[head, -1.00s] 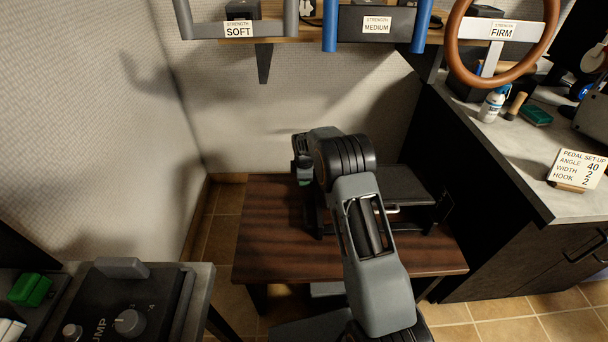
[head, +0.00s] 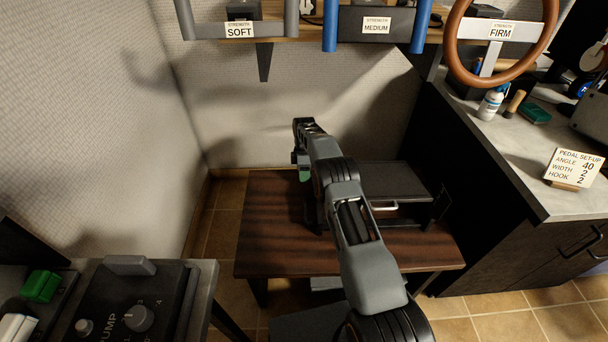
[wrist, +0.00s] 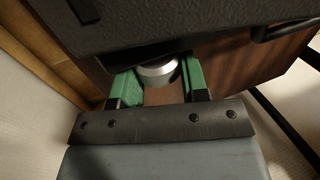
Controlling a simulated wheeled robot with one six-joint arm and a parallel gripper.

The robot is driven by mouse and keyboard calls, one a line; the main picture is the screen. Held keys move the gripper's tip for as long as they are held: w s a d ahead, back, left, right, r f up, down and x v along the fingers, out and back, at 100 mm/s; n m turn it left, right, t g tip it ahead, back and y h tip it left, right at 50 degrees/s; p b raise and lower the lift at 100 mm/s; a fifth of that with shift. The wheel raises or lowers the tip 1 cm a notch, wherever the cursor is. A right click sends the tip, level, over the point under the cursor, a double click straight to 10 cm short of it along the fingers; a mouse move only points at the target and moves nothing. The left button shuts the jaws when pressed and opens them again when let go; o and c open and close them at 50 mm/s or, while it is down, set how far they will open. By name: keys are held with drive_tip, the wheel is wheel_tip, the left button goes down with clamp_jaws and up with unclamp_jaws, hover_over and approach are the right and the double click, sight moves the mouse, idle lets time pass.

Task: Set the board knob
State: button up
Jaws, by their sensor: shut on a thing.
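A round silver knob (wrist: 158,70) shows in the wrist view, under the edge of a dark textured board (wrist: 185,22). My gripper (wrist: 160,82) has its green-padded fingers on either side of the knob and is shut on it. In the head view my arm hides the knob and most of the gripper; a bit of green (head: 304,174) shows at its end. The dark board (head: 398,180) stands on the wooden table (head: 275,225), with a light handle on its front.
A counter (head: 480,140) with a bottle, a pedal set-up card (head: 574,168) and other items stands at the right. A shelf with strength-labelled yokes and a wheel (head: 502,30) hangs above. A panel with knobs (head: 130,305) is at the lower left. The left part of the table is clear.

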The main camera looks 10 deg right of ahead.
idle(0.3)
drive_tip(key=o, duration=0.9)
drive_tip(key=shift+o, duration=0.2)
drive_tip(key=shift+r, duration=0.3)
drive_tip(key=r, duration=0.1)
drive_tip(key=r+p, duration=0.1)
drive_tip(key=r, duration=0.1)
drive_tip(key=shift+s+r, duration=0.2)
drive_tip(key=shift+r, duration=0.05)
drive_tip(key=s+r+p, duration=0.3)
drive_tip(key=s+r, duration=0.6)
drive_tip(key=s, duration=0.4)
drive_tip(key=shift+s+p, duration=0.3)
drive_tip(key=shift+p, duration=0.1)
